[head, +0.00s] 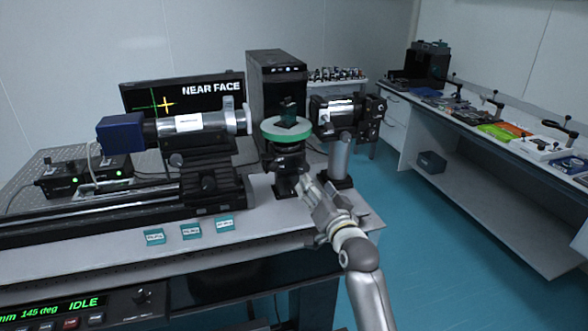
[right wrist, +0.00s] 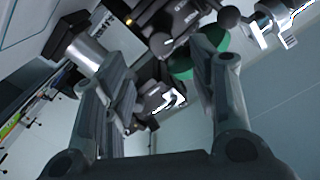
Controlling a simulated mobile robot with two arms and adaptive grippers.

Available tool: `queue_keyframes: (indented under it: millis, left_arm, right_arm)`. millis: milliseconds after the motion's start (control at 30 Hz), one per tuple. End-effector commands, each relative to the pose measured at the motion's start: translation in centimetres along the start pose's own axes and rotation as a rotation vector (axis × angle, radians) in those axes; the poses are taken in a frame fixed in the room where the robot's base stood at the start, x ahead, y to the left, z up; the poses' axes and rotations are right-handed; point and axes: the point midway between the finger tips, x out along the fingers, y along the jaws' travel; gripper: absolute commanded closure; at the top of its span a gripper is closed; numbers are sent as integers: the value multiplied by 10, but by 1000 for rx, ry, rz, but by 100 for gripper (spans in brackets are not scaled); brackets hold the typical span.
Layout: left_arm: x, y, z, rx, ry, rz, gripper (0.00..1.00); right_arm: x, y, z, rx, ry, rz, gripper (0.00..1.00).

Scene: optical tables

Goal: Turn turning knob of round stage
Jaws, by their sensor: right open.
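The round stage has a green-rimmed disc (head: 287,131) on a dark post, in the middle of the head view. A dark glassy cube (head: 288,112) stands on the disc. My right gripper (head: 309,184) is just below and to the right of the disc, near the stage's dark lower body (head: 285,180). In the right wrist view its two fingers (right wrist: 158,80) are spread apart with nothing held between them. The green disc (right wrist: 181,68) shows there partly behind the right finger. I cannot clearly make out the turning knob. My left gripper is in neither view.
A silver tube instrument (head: 190,122) on a black rail stands left of the stage. A black camera-like device (head: 350,112) on a silver post is close on the right. Several small teal labelled blocks (head: 191,231) lie in front. A screen (head: 155,98) reads NEAR FACE.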

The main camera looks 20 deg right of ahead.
Motion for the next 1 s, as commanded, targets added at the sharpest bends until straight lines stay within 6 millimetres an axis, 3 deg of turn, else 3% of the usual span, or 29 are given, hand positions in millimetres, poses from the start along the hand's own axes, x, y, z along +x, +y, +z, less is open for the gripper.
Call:
queue_keyframes:
  millis: [600,1000]
  left_arm:
    - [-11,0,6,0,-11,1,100]
    - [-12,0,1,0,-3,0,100]
  right_arm:
    - [81,-1,0,-2,-2,1,47]
    - [106,0,0,-2,-1,1,47]
